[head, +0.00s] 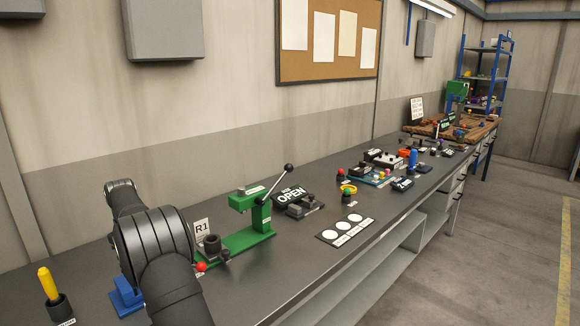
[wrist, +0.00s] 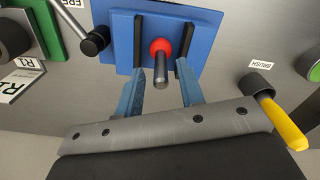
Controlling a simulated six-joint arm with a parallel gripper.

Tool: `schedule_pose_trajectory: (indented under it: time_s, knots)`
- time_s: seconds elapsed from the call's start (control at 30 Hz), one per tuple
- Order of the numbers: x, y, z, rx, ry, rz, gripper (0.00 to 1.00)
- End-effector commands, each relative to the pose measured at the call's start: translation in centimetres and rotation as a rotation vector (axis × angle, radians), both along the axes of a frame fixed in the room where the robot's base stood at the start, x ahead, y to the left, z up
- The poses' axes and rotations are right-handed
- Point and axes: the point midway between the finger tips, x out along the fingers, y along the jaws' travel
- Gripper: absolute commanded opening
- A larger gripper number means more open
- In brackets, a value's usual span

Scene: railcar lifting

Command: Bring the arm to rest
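My gripper (wrist: 161,46) shows in the wrist view with its two blue, dark-padded fingers spread apart. A red ball knob (wrist: 160,46) with a grey pin (wrist: 161,70) appears between the fingers, with a gap on each side. A blue block (wrist: 208,28) lies behind the fingertips; I cannot tell whether they touch it. In the head view, my arm (head: 155,250) stands bent over the near left of the bench and hides my fingers. Part of a blue block (head: 127,298) shows beside it.
A green press (head: 240,243) with a raised lever stands right of my arm, near the R1 sign (head: 201,228). A yellow-handled brush (head: 47,284) stands in a dark holder at left. The OPEN sign (head: 291,196) and a white-circle card (head: 345,230) are farther along the bench.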

Motion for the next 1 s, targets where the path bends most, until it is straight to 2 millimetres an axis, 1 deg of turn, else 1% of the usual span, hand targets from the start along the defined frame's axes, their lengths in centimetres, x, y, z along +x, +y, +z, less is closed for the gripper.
schedule_pose_trajectory:
  time_s: [0.03, 0.13, 0.47, 0.57, 0.67, 0.77, 0.8, 0.83, 1.0]
  knots:
    - [0.0, 0.0, 0.4, 0.001, 0.000, 0.000, 0.35]
    - [0.0, 0.0, 0.8, -0.001, 0.001, 0.000, 0.35]
    - [0.0, 0.0, 0.8, -0.001, 0.000, 0.000, 0.35]
    - [0.0, 0.0, 0.4, -0.001, 0.001, 0.000, 0.35]
    - [0.0, 0.0, -0.6, -0.001, 0.001, 0.000, 0.35]
    - [-0.1, -0.1, -2.3, -0.001, 0.002, -0.001, 0.35]
    - [0.0, 0.0, -2.3, 0.001, -0.001, -0.001, 0.35]
    - [0.0, 0.0, -1.2, 0.003, -0.005, -0.001, 0.35]
    - [0.1, 0.0, 2.2, 0.003, -0.003, 0.000, 0.35]
